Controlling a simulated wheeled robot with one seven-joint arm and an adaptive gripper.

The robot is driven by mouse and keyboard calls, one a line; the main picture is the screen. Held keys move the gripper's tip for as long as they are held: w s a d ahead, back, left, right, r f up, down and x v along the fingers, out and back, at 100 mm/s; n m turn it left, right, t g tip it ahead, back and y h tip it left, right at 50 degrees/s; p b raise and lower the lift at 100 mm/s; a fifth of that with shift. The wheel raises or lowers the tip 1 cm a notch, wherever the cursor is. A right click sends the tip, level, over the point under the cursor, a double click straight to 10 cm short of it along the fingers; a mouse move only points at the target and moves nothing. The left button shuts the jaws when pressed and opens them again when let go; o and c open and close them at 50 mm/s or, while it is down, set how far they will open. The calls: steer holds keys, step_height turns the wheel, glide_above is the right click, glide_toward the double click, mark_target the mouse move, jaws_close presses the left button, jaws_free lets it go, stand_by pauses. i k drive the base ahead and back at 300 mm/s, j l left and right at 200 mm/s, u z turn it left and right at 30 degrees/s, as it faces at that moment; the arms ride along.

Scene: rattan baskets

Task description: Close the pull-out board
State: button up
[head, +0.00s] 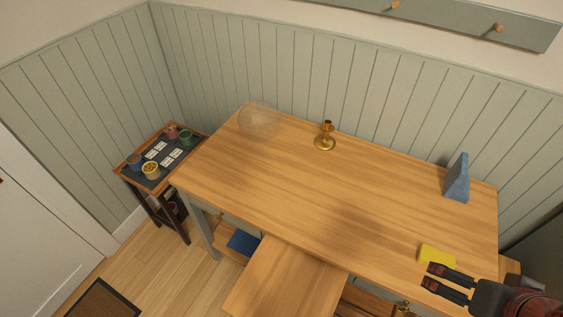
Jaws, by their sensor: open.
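The pull-out board (287,278) is a light wooden panel. It sticks out from under the front edge of the wooden desk top (310,190), at the lower middle of the head view. Its near end runs out of the picture at the bottom. My gripper (427,276) is at the lower right, over the front right part of the desk. Its two dark fingers point left and stand apart, with nothing between them. It is to the right of the board and apart from it. A yellow block (437,254) lies on the desk just behind the fingers.
An open drawer with something blue (243,243) is left of the board. A small side table (143,182) stands left. The desk's middle is clear.

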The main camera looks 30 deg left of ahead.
mark_target(280, 279)
steer(key=u, duration=0.4)
steer(key=k+u, duration=0.1)
steer(key=u, duration=0.75)
steer(key=k+j+u, duration=0.1)
steer(key=u, duration=0.7)
